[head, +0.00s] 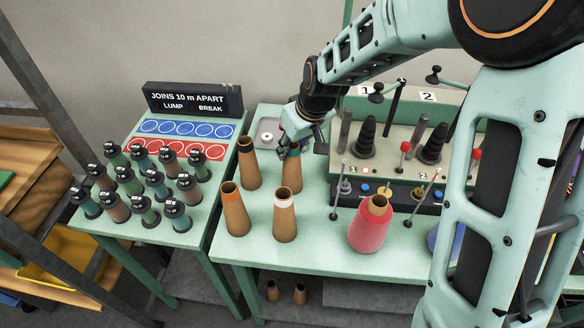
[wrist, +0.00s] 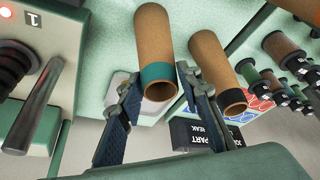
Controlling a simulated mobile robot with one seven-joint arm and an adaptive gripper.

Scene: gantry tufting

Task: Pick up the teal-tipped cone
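The teal-tipped cone (head: 291,175) is brown and stands upright on the green table, with its teal band near the top. My gripper (head: 299,138) is over its top and partly hides it in the head view. In the wrist view the teal-tipped cone (wrist: 155,45) points its open mouth and teal band at me. The open fingers of my gripper (wrist: 160,82) are on either side of the tip. A gap shows at the left finger; whether the right finger touches is unclear.
Other brown cones stand close by: one behind left (head: 248,165), one front left (head: 235,212), one pale-tipped in front (head: 285,218). A pink-wound cone (head: 370,226) stands to the right. A control panel (head: 390,165) with posts is behind right. Several dark-capped spools fill the left table.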

